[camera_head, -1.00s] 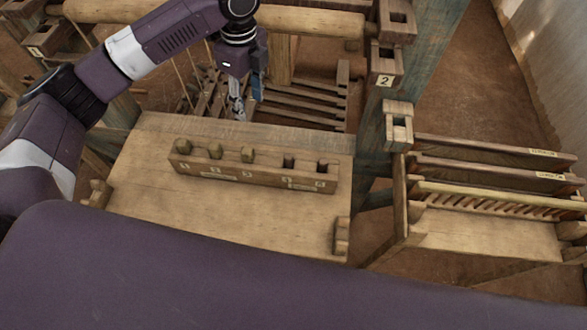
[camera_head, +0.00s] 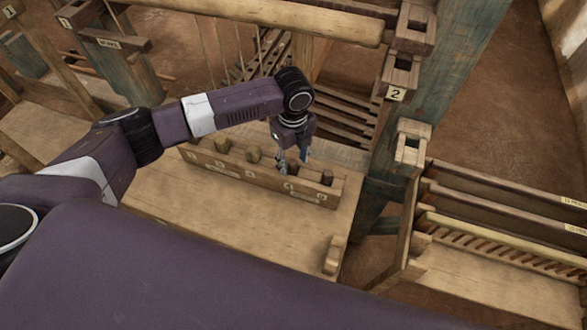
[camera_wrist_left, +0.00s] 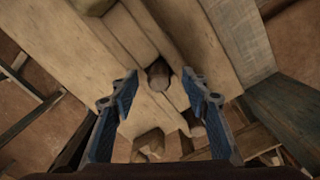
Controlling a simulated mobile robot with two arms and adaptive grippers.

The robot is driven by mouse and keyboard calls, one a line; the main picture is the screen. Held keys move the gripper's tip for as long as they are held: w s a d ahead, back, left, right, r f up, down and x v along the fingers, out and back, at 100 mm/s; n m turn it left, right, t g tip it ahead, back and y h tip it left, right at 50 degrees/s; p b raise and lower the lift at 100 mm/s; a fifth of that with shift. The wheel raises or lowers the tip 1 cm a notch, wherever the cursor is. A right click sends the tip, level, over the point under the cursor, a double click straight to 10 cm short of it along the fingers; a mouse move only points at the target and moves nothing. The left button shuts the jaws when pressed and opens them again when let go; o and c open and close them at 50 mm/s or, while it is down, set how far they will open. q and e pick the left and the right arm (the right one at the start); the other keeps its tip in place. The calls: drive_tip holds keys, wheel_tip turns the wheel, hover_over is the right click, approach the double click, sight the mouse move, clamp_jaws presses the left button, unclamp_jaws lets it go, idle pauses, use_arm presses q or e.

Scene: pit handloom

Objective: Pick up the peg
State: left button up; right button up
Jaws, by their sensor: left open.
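My left gripper (camera_head: 292,166) is over the right half of the rack, pointing down and open. The gripper hides part of the rack in the head view. My right gripper is not in view.
The bench top (camera_head: 240,225) is bare in front of the rack. A blue-green post (camera_head: 425,85) tagged "2" stands to the right. A slatted wooden rack (camera_head: 500,240) stands further right. A thick wooden beam (camera_head: 270,20) crosses behind.

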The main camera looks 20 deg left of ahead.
use_arm(q)
drive_tip(key=shift+a+f, duration=0.1)
drive_tip(key=shift+f, duration=0.05)
drive_tip(key=c, duration=0.5)
clamp_jaws()
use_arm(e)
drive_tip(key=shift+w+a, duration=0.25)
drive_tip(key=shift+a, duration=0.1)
